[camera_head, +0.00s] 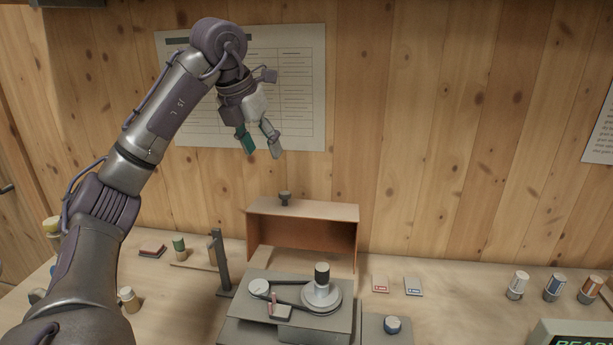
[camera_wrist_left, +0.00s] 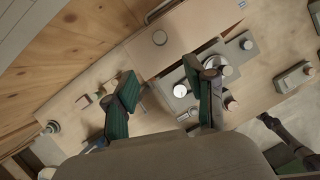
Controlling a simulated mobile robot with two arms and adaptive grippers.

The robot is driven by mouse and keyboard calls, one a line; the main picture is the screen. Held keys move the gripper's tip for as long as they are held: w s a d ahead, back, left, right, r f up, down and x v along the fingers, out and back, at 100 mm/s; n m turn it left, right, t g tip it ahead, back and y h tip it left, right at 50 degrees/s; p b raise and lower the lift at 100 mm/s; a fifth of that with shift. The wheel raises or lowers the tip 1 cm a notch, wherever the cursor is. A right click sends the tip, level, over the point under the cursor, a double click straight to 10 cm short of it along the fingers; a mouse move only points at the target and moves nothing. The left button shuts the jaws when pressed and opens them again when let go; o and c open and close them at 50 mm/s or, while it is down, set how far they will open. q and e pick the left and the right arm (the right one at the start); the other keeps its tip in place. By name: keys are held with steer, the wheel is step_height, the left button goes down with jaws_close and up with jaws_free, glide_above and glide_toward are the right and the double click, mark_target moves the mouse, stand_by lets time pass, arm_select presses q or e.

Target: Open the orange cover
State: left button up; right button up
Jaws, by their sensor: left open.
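My right gripper does not show clearly.
A dark upright post (camera_head: 219,262) stands left of the mixer. Two small cards (camera_head: 396,285) lie to its right, and several capped jars (camera_head: 554,287) stand farther right. A box with a display (camera_head: 575,333) is at the lower right. A paper chart (camera_head: 290,75) hangs behind my gripper.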

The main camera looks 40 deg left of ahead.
mark_target(284, 193)
arm_select(q)
steer(key=x, duration=1.4)
steer(key=shift+w+r+p, duration=0.2)
steer(key=shift+w+p, duration=0.15)
jaws_close()
